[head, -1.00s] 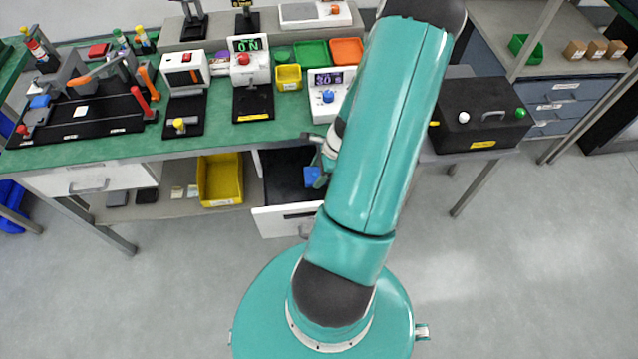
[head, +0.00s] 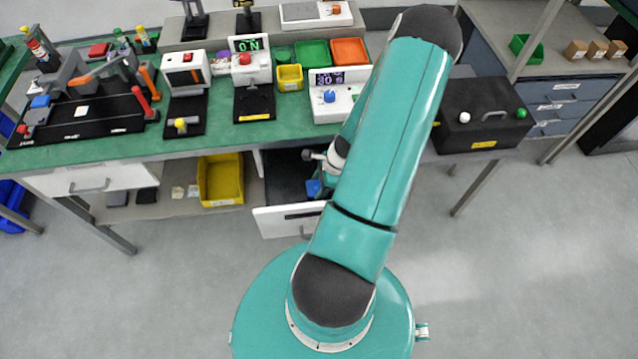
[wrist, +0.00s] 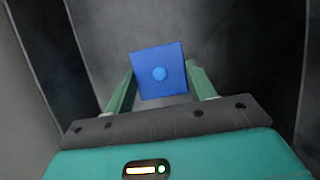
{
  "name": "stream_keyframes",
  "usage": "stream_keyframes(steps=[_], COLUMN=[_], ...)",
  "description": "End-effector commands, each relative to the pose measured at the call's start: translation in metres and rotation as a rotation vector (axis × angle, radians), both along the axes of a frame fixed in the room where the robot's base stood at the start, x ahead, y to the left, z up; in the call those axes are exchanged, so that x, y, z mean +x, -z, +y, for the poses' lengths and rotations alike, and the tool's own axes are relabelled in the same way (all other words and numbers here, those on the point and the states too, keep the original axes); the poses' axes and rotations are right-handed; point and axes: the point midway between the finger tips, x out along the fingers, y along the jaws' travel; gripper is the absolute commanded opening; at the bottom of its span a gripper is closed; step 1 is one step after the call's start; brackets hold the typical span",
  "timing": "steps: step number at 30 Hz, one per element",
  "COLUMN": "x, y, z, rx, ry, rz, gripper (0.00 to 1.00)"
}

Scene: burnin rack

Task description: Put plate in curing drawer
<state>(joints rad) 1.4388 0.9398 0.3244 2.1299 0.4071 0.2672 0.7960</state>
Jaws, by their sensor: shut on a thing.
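In the head view only a small blue part of the plate (head: 313,187) shows beside my gripper, over the open drawer. The open drawer (head: 288,218) has a white front and a dark inside, below the green bench top. My arm hides its right part. I cannot tell whether the plate touches the drawer floor.
A yellow bin (head: 220,180) stands on the lower shelf left of the drawer. The bench top (head: 120,152) above carries several devices, including a white box with a blue knob (head: 328,97). A black case (head: 483,115) stands on the right. The floor in front is clear.

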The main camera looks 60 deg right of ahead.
Motion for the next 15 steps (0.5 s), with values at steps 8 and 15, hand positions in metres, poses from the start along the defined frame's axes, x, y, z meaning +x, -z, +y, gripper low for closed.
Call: stream_keyframes(steps=[8,15], x=[0.0,-0.0003], y=[0.0,-0.0051], z=[-0.0001,-0.0013], rx=[0.0,-0.003], ry=[0.0,0.0], rz=[0.0,0.0], gripper=[0.77,0.77])
